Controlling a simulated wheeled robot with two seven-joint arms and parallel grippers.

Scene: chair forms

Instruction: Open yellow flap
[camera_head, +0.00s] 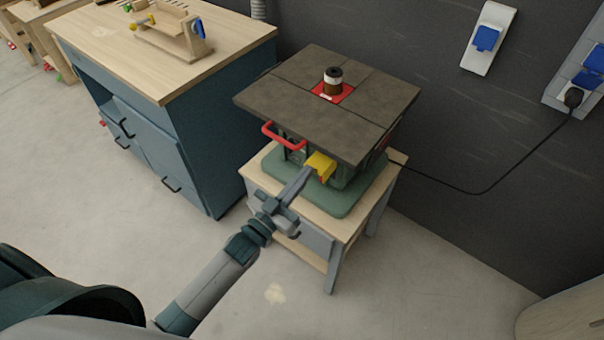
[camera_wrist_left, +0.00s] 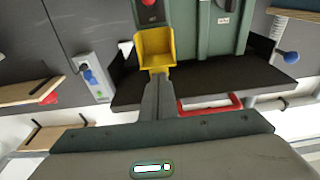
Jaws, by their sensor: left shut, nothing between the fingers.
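The yellow flap (camera_head: 321,164) is on the front of the green machine, just under the edge of its dark table top. In the left wrist view the yellow flap (camera_wrist_left: 155,48) looks like a hollow, box-like cover with raised sides. My left gripper (camera_head: 306,172) reaches up to it from the front, shut and empty. In the left wrist view my left gripper (camera_wrist_left: 158,76) has its fingertips at the flap's near edge; I cannot tell if they touch. A red button (camera_wrist_left: 149,3) shows beside the flap in that view. My right gripper is not in view.
The machine's dark top (camera_head: 290,85) overhangs the flap. A red handle (camera_head: 283,136) sits close by to the left. The machine stands on a wooden stand (camera_head: 350,227). A blue cabinet (camera_head: 220,150) is to the left. A black cable (camera_head: 450,189) runs to the wall.

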